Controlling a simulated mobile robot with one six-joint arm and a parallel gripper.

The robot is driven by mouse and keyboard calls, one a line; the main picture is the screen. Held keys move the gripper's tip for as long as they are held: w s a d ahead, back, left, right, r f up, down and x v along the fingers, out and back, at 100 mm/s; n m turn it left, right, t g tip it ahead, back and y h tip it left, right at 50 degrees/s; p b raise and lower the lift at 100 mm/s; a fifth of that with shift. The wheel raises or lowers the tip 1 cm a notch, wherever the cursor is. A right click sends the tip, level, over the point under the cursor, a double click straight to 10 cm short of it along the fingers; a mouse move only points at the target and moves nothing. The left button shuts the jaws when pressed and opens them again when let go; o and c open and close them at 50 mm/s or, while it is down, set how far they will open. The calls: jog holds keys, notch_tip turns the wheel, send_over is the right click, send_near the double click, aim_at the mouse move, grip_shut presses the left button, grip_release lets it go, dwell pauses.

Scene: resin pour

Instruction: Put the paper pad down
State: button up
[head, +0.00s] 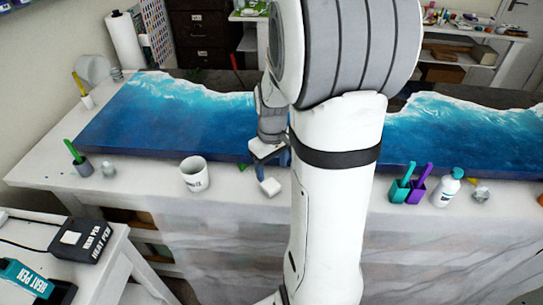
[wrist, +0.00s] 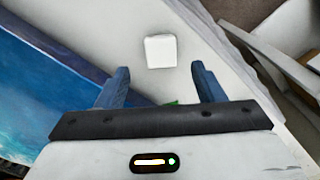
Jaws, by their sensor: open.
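The paper pad is a small white square block. It lies on the white table top near the front edge, just below my gripper in the head view (head: 270,187). In the wrist view the paper pad (wrist: 161,51) lies just beyond the fingertips, roughly centred between them. My gripper (wrist: 160,70) has its two blue fingers spread apart with nothing between them. In the head view my gripper (head: 272,165) is partly hidden by my arm. No contact between the fingers and the pad shows.
A blue ocean resin slab (head: 180,115) covers much of the white table (head: 45,165). A white cup (head: 194,174) stands left of the pad. Teal and purple holders (head: 408,188) and a white bottle (head: 447,188) stand to the right. A side table with boxes (head: 82,240) is at lower left.

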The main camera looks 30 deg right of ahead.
jog(key=s+a+r+m+t, duration=0.2)
jog(key=s+a+r+t, duration=0.1)
jog(key=s+a+r, duration=0.7)
jog(key=shift+s+a+r, duration=0.15)
jog(key=shift+s+a, duration=0.95)
jog(key=shift+a, duration=0.05)
jog(key=shift+o, duration=0.5)
